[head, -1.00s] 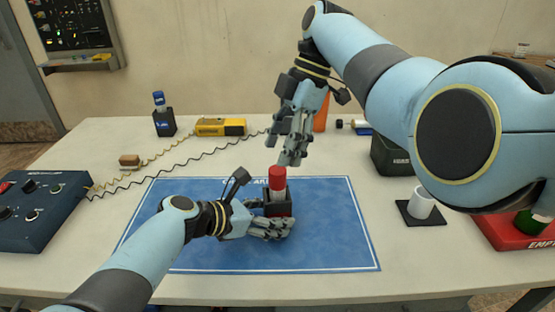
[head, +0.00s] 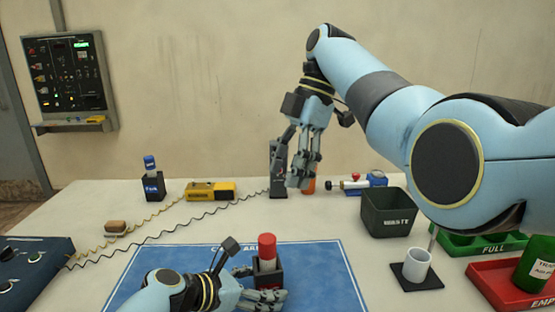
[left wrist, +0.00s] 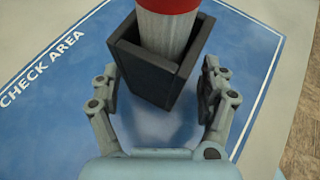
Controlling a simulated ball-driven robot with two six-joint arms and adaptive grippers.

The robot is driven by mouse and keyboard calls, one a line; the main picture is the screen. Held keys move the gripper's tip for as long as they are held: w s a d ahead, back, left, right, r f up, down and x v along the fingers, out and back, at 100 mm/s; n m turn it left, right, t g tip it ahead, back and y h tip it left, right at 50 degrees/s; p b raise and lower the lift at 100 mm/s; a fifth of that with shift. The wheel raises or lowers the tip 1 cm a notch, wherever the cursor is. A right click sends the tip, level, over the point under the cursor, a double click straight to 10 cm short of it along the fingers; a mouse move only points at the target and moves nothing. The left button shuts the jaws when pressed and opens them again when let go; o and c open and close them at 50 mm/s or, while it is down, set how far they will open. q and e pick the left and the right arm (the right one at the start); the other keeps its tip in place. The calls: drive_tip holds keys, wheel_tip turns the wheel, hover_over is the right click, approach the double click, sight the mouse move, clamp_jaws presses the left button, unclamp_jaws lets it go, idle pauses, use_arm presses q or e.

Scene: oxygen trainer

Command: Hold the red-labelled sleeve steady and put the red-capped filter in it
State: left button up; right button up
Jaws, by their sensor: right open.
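The red-capped filter (head: 267,247) stands upright in the dark square sleeve (head: 266,277) on the blue check-area mat. Its red cap and part of its pale body show above the rim. The left wrist view shows the sleeve (left wrist: 147,72) with the filter (left wrist: 166,28) inside it. The sleeve's label is hidden. My right gripper (head: 302,182) is open and empty, above and beyond the sleeve toward the back of the table.
A dark upright holder (head: 276,180) and an orange object (head: 309,186) are behind my right gripper. A waste bin (head: 388,212), a white cup (head: 417,262), a green tray (head: 465,247) and a red tray (head: 490,290) are at right.

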use_arm(q)
drive_tip(key=o, duration=0.3)
